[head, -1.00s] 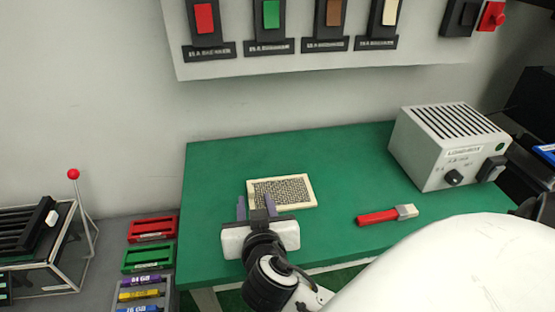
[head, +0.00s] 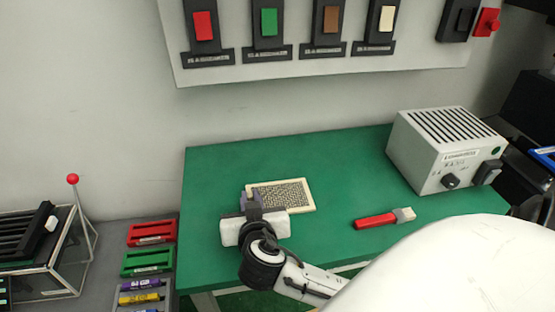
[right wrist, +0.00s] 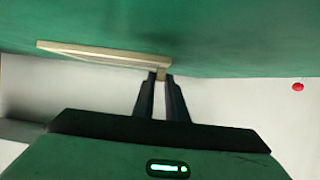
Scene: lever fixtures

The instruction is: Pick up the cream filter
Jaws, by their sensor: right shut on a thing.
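The cream filter (head: 285,193) is a flat rectangular frame with a dark mesh pattern. It lies on the green table (head: 330,160) in the head view. My right gripper (head: 250,198) is at the filter's left end, with its fingers closed on that edge. In the right wrist view the filter (right wrist: 105,54) shows edge-on, with its near corner between the two fingertips (right wrist: 160,76). I cannot tell whether the filter is clear of the table. My left gripper is not in view.
A red-handled brush (head: 385,218) lies right of the filter. A grey box with a slotted top (head: 445,150) stands at the table's right end. Red (head: 152,232) and green (head: 148,260) trays are at the left. The table's back left is clear.

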